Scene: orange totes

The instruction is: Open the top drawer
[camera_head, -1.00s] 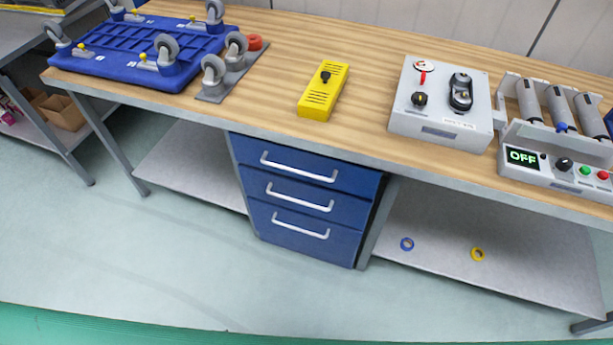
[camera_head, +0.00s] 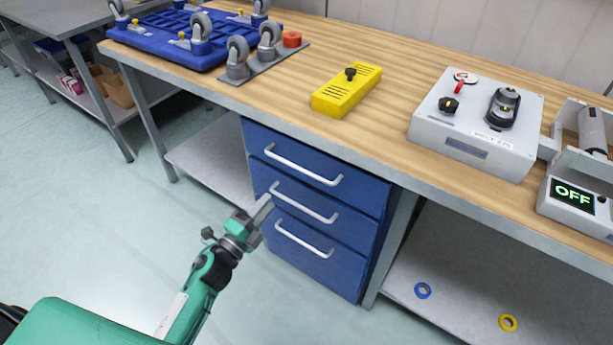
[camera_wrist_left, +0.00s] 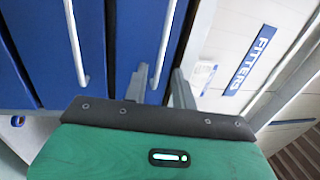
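The top drawer (camera_head: 290,145) is the uppermost of three blue drawers under the workbench and looks closed. Its pale bar handle (camera_head: 303,167) is unobstructed in the head view. My left gripper (camera_head: 264,206) is in front of the drawers at their left side, lower than the top handle, near the left end of the middle handle (camera_head: 303,203). In the left wrist view my left gripper (camera_wrist_left: 160,80) has its fingers apart with nothing held. A drawer handle (camera_wrist_left: 166,45) lines up with the gap between them; how far off it is I cannot tell. My right gripper is out of view.
The workbench top (camera_head: 390,115) overhangs the drawers and carries a yellow box (camera_head: 346,92), a grey switch box (camera_head: 470,150) and a blue wheeled base (camera_head: 170,45). Rings lie on the lower shelf (camera_head: 455,290) at right. The floor left of the drawers is clear.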

